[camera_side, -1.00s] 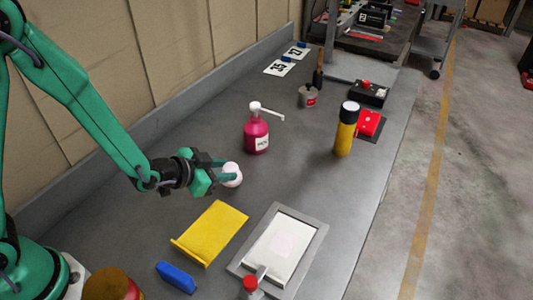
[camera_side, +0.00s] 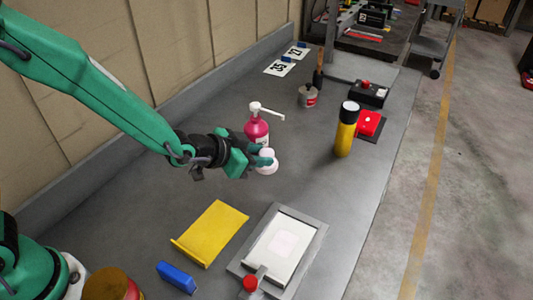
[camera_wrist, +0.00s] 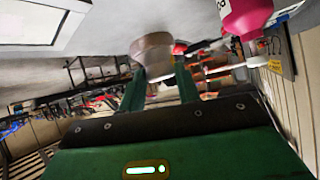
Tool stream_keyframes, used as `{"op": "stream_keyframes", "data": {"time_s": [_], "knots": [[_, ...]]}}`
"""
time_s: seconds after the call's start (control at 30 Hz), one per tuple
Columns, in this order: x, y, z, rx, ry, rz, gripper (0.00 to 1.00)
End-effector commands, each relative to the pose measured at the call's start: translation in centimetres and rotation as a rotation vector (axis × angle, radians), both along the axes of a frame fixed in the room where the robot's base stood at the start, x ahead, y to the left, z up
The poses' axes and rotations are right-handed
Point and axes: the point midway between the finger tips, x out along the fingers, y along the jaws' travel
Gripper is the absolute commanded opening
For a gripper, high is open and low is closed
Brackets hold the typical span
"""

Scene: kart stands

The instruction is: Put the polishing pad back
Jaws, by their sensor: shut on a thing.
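The white round polishing pad (camera_side: 267,166) is at the end of my arm in the side view. My gripper (camera_side: 262,158) is shut on it and appears to hold it off the bench. In the wrist view, the pad (camera_wrist: 152,48) sits between the tips of my gripper (camera_wrist: 159,75). The fingers hide part of the pad in the side view. It is close to the pink pump bottle (camera_side: 256,129), in front of it in the picture.
A grey-framed tray (camera_side: 317,243) with a white panel lies at the front. A yellow plate (camera_side: 212,233) and a blue block (camera_side: 177,277) lie left of it. Bare bench lies between.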

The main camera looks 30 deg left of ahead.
Motion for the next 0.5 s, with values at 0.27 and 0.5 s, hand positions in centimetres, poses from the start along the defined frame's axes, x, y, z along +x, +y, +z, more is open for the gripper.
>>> {"op": "stream_keyframes", "data": {"time_s": [0.27, 0.5], "knots": [[0.0, 0.0, -1.9, 0.003, 0.003, 0.000, 0.00], [0.0, 0.0, -4.1, 0.002, 0.001, 0.000, 0.00]]}}
